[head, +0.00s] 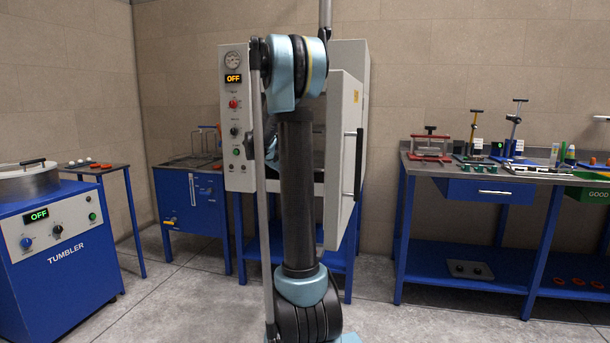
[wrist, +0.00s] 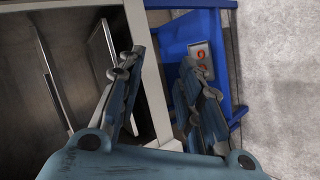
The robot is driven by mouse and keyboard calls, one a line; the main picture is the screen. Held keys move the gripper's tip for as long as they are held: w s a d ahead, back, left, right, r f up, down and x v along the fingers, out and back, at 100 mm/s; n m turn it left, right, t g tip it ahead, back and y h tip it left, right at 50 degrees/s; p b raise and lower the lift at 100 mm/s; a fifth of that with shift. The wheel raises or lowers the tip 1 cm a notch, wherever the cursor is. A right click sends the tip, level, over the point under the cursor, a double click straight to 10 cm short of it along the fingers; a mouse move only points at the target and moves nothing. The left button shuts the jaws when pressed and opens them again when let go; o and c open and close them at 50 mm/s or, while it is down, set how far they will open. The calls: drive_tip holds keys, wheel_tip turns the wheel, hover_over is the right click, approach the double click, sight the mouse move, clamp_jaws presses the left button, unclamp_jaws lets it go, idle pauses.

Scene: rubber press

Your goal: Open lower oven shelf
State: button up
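The light grey oven (head: 347,55) stands in the middle of the head view, largely behind my arm. Its door (head: 338,125) is swung open to the right and bears a long black handle. In the wrist view, the oven's pale front frame (wrist: 146,75) runs beside my gripper, with the dark interior to the left. Thin shelf plates (wrist: 102,48) show inside; I cannot tell which is the lower shelf. My gripper (wrist: 161,62) has its fingers apart, with nothing seen held between them. The left finger overlaps the frame in view; contact is unclear.
The oven's control panel (head: 238,115) reads OFF. A blue tumbler (head: 65,255) stands at left, and a blue cabinet (head: 195,215) beside the oven. A blue workbench (head: 470,185) with small presses and tools stands at right. The floor between oven and workbench is clear.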

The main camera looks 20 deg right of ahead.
drive_tip(key=w+d+f+n+t+h, duration=0.1)
drive_tip(key=w+d+f, duration=0.1)
drive_tip(key=w, duration=0.7)
drive_tip(key=w+d+f+n+t+h, duration=0.1)
drive_tip(key=w+f+h, duration=0.1)
drive_tip(key=w, duration=0.6)
drive_tip(key=w+d+f+n+t+h, duration=0.1)
drive_tip(key=w+d+f+n, duration=0.1)
drive_tip(key=w, duration=0.7)
drive_tip(key=x, duration=1.6)
drive_tip(key=shift+d+f, duration=0.35)
drive_tip(key=shift+r, duration=0.1)
clamp_jaws()
